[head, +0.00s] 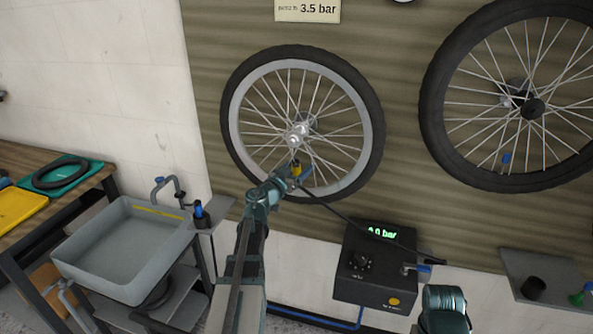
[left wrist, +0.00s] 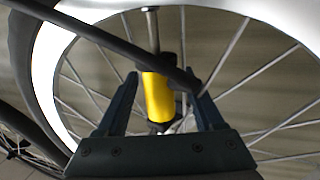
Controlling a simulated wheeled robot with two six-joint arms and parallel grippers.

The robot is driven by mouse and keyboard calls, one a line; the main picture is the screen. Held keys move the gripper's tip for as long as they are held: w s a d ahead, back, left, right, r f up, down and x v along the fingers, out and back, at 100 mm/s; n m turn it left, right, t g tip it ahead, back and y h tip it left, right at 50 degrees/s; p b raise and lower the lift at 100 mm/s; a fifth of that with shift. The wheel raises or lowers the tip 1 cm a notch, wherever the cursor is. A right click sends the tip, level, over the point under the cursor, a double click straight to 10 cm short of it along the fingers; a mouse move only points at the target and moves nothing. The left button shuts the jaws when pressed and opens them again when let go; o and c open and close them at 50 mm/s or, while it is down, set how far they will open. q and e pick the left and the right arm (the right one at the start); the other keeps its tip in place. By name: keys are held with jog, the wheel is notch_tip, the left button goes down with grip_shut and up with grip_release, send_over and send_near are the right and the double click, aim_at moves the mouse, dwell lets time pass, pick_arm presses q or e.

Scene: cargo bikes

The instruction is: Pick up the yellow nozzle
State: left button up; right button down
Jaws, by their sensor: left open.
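The yellow nozzle (head: 296,168) shows small at the lower inner rim of the left wheel. In the left wrist view the yellow nozzle (left wrist: 158,97) is upright, lined up with a silver stem (left wrist: 151,30) at the wheel's rim. A dark hose runs across its top. My left gripper (head: 291,178) is at the nozzle. Its fingers (left wrist: 160,90) stand open on either side of the nozzle, with a visible gap on the left. I cannot tell whether the right finger touches it. My right gripper is not in view.
A bike wheel (head: 375,140) hangs on the wall, with another wheel (head: 430,105) to its right. The hose (head: 345,215) leads to a black pump box (head: 375,285) with a green display. A sink (head: 125,260) stands left. A small shelf (head: 545,265) is at the right.

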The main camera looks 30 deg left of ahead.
pick_arm(q)
jog(key=shift+w, duration=0.4)
jog(key=shift+s, duration=0.1)
grip_shut()
jog(key=shift+r, duration=0.15)
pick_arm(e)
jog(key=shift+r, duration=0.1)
